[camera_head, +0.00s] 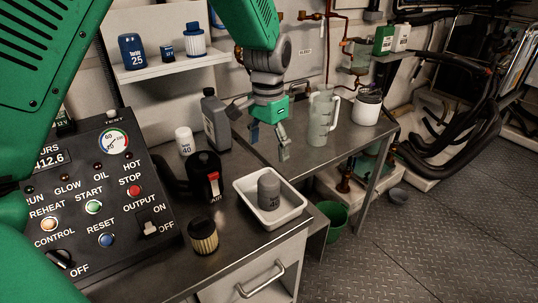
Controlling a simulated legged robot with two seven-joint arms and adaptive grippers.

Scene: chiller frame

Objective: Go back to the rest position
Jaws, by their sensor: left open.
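My left gripper (269,142) hangs above the workbench (335,148), pointing down with its two fingers spread and nothing between them. A grey can (268,190) marked 40 stands in a white tray (296,208) below it. The gripper is apart from the can and higher than the tray. Large green arm parts of mine cover the left edge of the view. My right gripper is not in view.
A control panel (120,222) with buttons fills the lower left. A black canister (205,178), a filter (203,236), a white can (185,141) and a grey jug (216,120) crowd the bench. A clear jug (322,118) and white tub (367,106) stand right of the gripper.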

